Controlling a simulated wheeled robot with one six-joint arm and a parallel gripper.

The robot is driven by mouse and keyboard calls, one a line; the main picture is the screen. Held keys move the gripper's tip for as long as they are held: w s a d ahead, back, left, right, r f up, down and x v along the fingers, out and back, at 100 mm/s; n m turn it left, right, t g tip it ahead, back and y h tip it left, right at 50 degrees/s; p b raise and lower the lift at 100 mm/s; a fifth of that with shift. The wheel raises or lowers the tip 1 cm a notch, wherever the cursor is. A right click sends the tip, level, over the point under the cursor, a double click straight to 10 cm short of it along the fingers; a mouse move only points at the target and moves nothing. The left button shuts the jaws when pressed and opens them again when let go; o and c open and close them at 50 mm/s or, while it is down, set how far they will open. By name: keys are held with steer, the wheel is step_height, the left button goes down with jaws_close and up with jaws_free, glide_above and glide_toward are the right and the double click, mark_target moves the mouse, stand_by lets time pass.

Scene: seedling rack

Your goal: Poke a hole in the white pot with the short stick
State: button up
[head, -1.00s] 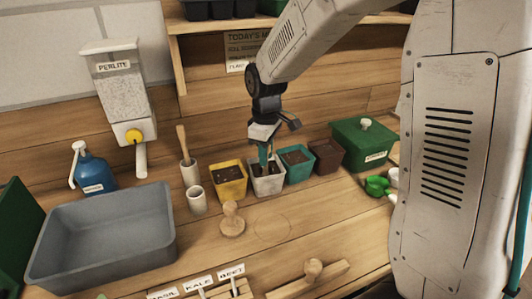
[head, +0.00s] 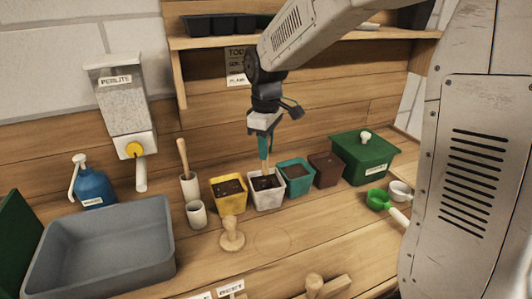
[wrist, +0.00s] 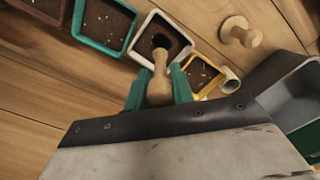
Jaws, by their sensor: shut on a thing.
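The white pot (head: 268,202) stands in the row of pots on the bench, between a yellow pot (head: 231,204) and a teal pot (head: 297,186). It holds dark soil. In the wrist view, the white pot (wrist: 139,36) shows a dark round hole (wrist: 161,41) in its soil. My gripper (head: 264,151) is above the white pot, its teal fingers shut on the short wooden stick (wrist: 160,82). The stick points down at the pot and its tip appears just above the soil, by the hole.
A brown pot (head: 326,170) and a green lidded box (head: 366,160) stand to the right. A stick in a pale holder (head: 189,188), a wooden tamper (head: 232,238) and a grey tub (head: 105,252) are to the left. The bench in front of the pots is mostly clear.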

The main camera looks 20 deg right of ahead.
steer(key=shift+r, duration=2.6)
